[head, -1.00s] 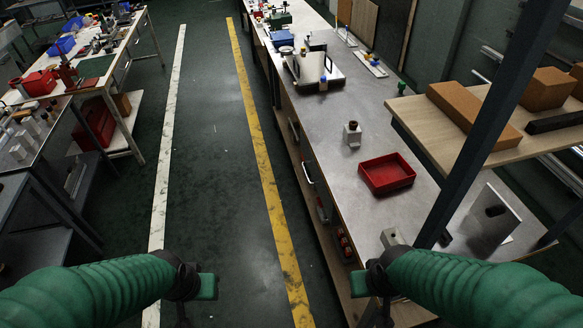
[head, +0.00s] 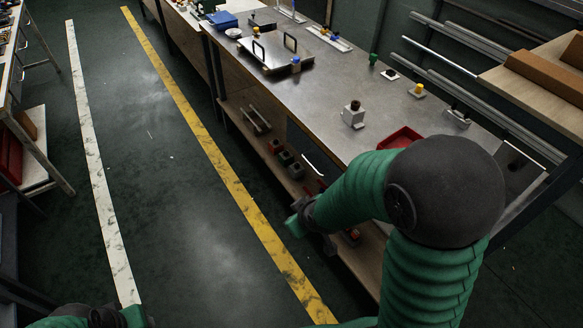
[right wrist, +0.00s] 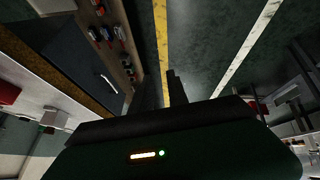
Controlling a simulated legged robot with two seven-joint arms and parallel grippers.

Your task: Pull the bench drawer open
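The bench (head: 335,95) has a dark drawer front (head: 301,140) in its side, below the grey top. A thin pale bar handle (head: 313,163) crosses this front. In the right wrist view the drawer front (right wrist: 72,55) and its handle (right wrist: 108,83) are at the left, beside my fingers. My right gripper (head: 298,222) is in the aisle, in front of and below the handle and apart from it. In the wrist view its two dark fingers (right wrist: 163,90) are apart with nothing between them. My left gripper (head: 120,318) is cut off at the bottom left, its fingers unclear.
A lower wooden shelf (head: 240,115) holds several small parts beside the drawer. The aisle floor (head: 190,200) is clear between a white stripe and a yellow stripe.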

